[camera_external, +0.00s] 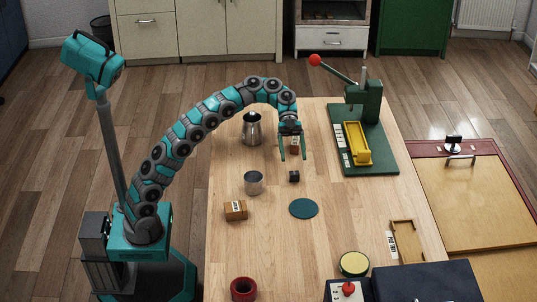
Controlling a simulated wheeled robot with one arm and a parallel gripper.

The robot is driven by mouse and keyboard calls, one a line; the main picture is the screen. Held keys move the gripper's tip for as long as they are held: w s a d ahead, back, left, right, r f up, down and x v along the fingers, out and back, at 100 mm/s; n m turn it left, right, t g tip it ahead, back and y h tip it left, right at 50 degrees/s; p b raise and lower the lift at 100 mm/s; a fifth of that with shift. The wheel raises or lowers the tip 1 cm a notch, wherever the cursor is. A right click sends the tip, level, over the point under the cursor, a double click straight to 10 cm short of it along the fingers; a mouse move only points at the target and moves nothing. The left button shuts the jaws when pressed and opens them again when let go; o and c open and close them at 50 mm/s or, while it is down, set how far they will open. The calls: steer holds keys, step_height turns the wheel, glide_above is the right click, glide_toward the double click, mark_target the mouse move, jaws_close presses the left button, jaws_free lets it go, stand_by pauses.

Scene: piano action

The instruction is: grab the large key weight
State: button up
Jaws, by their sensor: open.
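My gripper (293,153) is open, with its two teal fingers pointing down over the middle of the table. A small brown block (294,147) with a pale label shows between the fingers; I cannot tell whether it is between them or behind them. A small black block (294,176) sits a little in front of the fingertips. A grey metal cylinder (253,183) stands left of it. A larger brown block (235,210) with a white label lies further to the front left. No piece is clearly readable as the large key weight.
A metal pitcher (252,130) stands left of my gripper. A green lever press (368,102) with a yellow tray (356,145) is at the right. A teal disc (303,208) lies mid-table. A wooden frame (407,241), round tin (354,264) and red ring (243,289) are nearer the front.

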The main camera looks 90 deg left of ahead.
mark_target(294, 172)
steer(key=shift+d, duration=0.2)
steer(key=shift+s+d+f, duration=0.1)
steer(key=shift+d+f, duration=0.1)
steer(key=shift+d, duration=0.35)
steer(key=shift+p+x, duration=0.55)
steer(key=shift+x, duration=1.4)
steer(key=shift+s, duration=0.1)
jaws_close()
